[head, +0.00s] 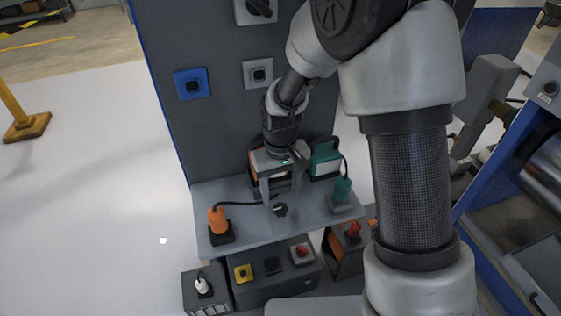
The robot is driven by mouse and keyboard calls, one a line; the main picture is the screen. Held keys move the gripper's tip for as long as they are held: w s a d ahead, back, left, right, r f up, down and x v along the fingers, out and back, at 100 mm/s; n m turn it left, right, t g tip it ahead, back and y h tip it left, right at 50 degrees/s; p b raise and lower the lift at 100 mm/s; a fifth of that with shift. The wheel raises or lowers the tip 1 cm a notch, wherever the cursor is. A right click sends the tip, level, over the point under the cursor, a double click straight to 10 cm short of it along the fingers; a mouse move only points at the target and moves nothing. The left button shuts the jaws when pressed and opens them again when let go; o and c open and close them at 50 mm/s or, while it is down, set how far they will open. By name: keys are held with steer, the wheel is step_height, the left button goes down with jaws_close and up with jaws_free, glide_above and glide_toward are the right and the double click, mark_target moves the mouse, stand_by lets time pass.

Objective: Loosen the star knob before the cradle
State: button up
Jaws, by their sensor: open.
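A small black knob (280,211), which looks like the star knob, stands on the grey shelf (235,193) near its middle. My gripper (280,199) points down just above and behind the knob. Its two pale fingers are apart, with the knob between or slightly in front of them; I cannot tell whether they touch it. Behind the gripper an orange and dark device (254,165) is mostly hidden. I cannot make out the cradle for sure.
An orange plug-like handle (218,222) with a black cable stands left on the shelf. A teal boxy device (325,158) and a teal handle (342,190) stand right. A dark upright panel (222,125) rises behind. Boxes with knobs (272,268) sit below the front edge.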

mark_target(282, 208)
step_height(282, 208, up, 12)
steer(key=p, duration=0.1)
steer(key=shift+r+p, duration=0.25)
steer(key=shift+p, duration=0.05)
steer(key=s+d+r+m+t, duration=0.2)
steer(key=s+d+r+t, duration=0.1)
steer(key=s+d+r, duration=0.5)
steer(key=s+d+r+m+t, duration=0.25)
steer(key=s+d+r, duration=0.25)
steer(key=s+r, duration=0.3)
step_height(282, 208, up, 11)
steer(key=s+p, duration=0.1)
steer(key=p, duration=1.1)
steer(key=shift+s+a+n, duration=0.15)
steer(key=shift+s+n, duration=0.05)
steer(key=shift+n, duration=0.15)
